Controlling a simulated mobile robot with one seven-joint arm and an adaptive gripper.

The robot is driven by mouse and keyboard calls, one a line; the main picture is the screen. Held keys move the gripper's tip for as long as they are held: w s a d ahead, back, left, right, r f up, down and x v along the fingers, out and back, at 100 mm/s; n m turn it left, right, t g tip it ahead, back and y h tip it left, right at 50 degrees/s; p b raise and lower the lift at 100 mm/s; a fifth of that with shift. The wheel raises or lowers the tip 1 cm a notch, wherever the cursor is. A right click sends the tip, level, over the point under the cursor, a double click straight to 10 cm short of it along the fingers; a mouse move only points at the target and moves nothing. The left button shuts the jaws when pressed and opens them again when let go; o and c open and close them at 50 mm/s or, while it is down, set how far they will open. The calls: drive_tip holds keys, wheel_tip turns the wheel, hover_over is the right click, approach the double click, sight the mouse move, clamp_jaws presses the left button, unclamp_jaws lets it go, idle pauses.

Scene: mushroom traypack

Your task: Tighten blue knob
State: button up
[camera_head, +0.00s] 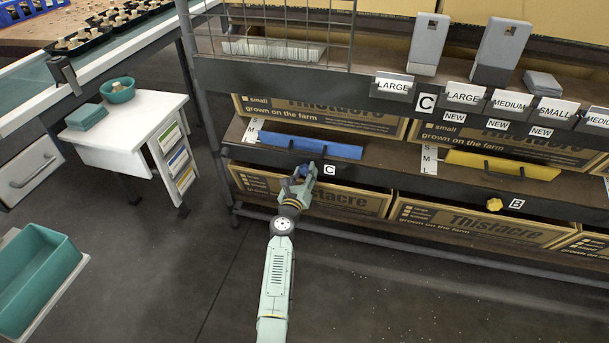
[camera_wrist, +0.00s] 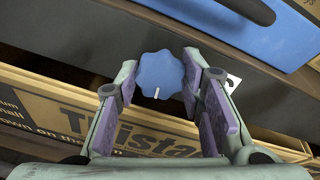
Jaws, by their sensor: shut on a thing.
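The blue knob (camera_wrist: 160,72) is a scalloped disc on the dark shelf edge. It sits between the two fingers of my gripper (camera_wrist: 162,88) in the wrist view, and a white mark on its face points down. My gripper is shut on the knob. In the head view my gripper (camera_head: 302,176) is at the lower shelf edge, just left of the "C" label (camera_head: 329,170), and it hides the knob. The blue panel with a dark handle (camera_head: 310,146) lies just above, and its edge shows in the wrist view (camera_wrist: 235,25).
A yellow panel (camera_head: 502,165) and a yellow knob (camera_head: 494,204) are to the right, by a "B" label. Thistacre cartons (camera_head: 345,198) line the lower shelf. A white side table (camera_head: 145,115) and a green bin (camera_head: 62,262) stand left. The floor in front is clear.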

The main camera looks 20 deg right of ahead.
drive_tip(key=m+b, duration=0.1)
drive_tip(key=m, duration=0.3)
drive_tip(key=shift+m, duration=0.3)
drive_tip(key=shift+m+b, duration=0.4)
drive_tip(key=shift+m, duration=1)
drive_tip(key=o, duration=1.1)
drive_tip(key=shift+o, duration=0.2)
